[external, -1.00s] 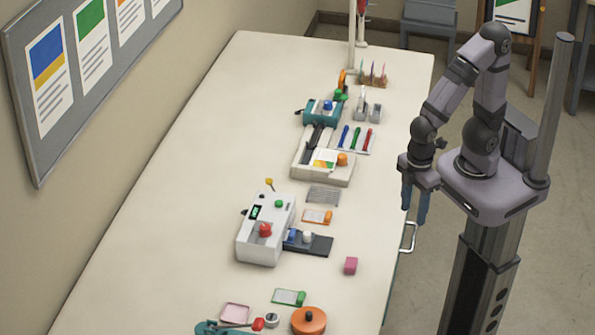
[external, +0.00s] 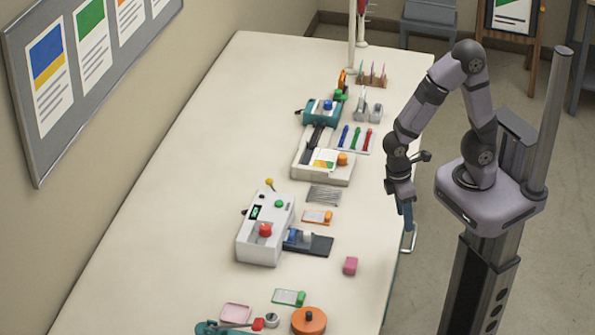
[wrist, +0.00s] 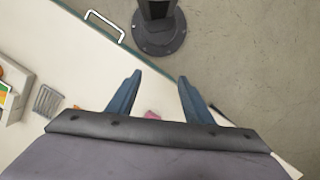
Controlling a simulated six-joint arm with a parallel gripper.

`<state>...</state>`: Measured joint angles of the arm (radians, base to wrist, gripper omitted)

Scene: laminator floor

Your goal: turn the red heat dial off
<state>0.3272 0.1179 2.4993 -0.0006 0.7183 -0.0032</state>
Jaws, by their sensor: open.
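The red heat dial (external: 265,230) is on the top of the white laminator (external: 262,243), toward its near end, in the external view. A green button (external: 279,203) and a small dark display with green figures sit farther back on the same machine. My gripper (external: 408,222) points down at the table's right edge, well to the right of the laminator. In the wrist view its two blue fingers (wrist: 157,85) are spread apart with nothing between them. The dial does not show in the wrist view.
A dark tray (external: 318,246) with blue and white pieces adjoins the laminator's right side.

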